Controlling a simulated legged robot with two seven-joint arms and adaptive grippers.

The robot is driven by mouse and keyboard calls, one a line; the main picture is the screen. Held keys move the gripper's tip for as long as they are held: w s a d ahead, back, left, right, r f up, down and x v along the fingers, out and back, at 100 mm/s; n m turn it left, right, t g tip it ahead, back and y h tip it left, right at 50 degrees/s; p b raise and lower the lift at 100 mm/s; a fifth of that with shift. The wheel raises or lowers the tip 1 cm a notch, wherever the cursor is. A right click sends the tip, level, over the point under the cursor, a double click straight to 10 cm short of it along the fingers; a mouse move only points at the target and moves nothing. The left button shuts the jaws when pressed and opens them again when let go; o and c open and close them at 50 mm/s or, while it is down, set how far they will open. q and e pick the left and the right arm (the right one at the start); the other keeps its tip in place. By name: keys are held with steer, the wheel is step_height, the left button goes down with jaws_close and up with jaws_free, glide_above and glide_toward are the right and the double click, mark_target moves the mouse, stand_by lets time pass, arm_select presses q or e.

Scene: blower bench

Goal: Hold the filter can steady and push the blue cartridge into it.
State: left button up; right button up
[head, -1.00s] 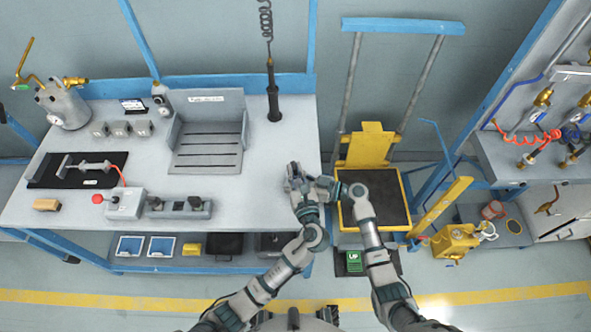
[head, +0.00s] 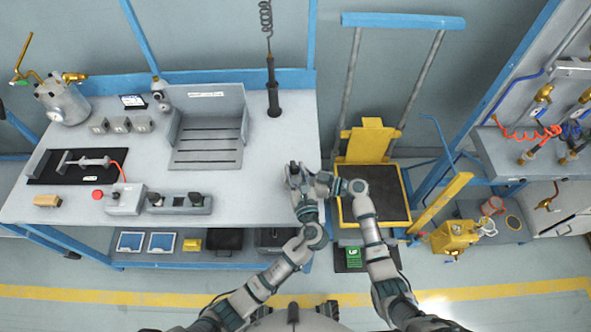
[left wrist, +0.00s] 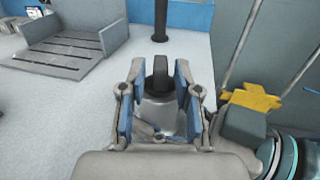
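My left gripper (head: 297,176) is at the right end of the bench. In the left wrist view its blue-padded fingers (left wrist: 157,100) stand on both sides of a grey, rounded body, which looks like the filter can (left wrist: 160,117), and seem closed on it. A dark upright piece (left wrist: 160,72) rises at the top of that body; I cannot tell what it belongs to. My right gripper (head: 319,184) comes in from the right, close beside the left one. Its fingertips are not clear. I cannot make out the blue cartridge; the grippers may hide it.
A grey slotted fixture (head: 208,150) stands left of the grippers, and a black post (head: 273,95) stands behind them. A control box with a red button (head: 122,199) is farther left. A yellow lift cart (head: 372,190) is right of the bench.

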arm_select(q)
steer(key=shift+s, duration=0.1)
arm_select(e)
steer(key=shift+s+d+f, duration=0.1)
steer(key=shift+s+f, duration=0.05)
steer(key=shift+f, duration=0.35)
arm_select(q)
steer(key=v, duration=1.2)
arm_select(e)
steer(key=o, duration=0.9)
arm_select(q)
steer(key=shift+w, duration=0.2)
arm_select(e)
steer(key=shift+w+r, duration=0.1)
steer(key=shift+w, duration=0.1)
steer(key=shift+r, duration=0.1)
